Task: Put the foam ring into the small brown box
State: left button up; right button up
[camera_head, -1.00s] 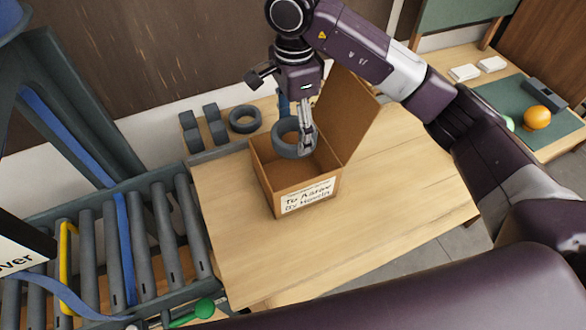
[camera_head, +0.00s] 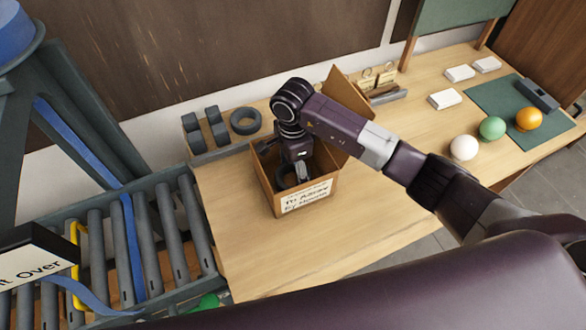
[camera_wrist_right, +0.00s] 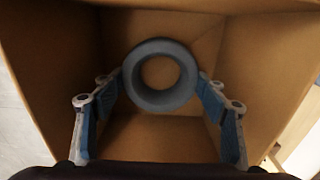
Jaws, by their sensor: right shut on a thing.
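The small brown box (camera_head: 265,185) stands open on the wooden table, with its lid flap raised at the back right and a white label on its front. My right gripper (camera_head: 302,176) reaches down into the box from above. It is shut on the grey foam ring (camera_wrist_right: 160,102). In the right wrist view, the two blue-padded fingers (camera_wrist_right: 162,80) touch the ring's left and right sides, and the box walls (camera_wrist_right: 50,60) surround it. In the head view, the ring is partly hidden by the gripper and the box wall. My left gripper is not in view.
Another grey ring (camera_head: 245,121) and several dark grey blocks (camera_head: 214,122) stand in a tray behind the box. A roller conveyor (camera_head: 140,240) is at the left. White, green and orange balls (camera_head: 463,148) are at the right. The table front (camera_head: 350,230) is clear.

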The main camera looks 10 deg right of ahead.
jog(key=shift+f, duration=0.1)
jog(key=o, duration=0.8)
jog(key=shift+r, duration=0.2)
jog(key=shift+w+r+b, duration=0.15)
jog(key=shift+r+b, duration=0.1)
jog(key=shift+b, duration=0.05)
notch_tip(320, 180, up, 11)
jog(key=b, duration=0.4)
jog(key=shift+r, duration=0.2)
jog(key=shift+s+f, duration=0.1)
jog(key=shift+s, duration=0.1)
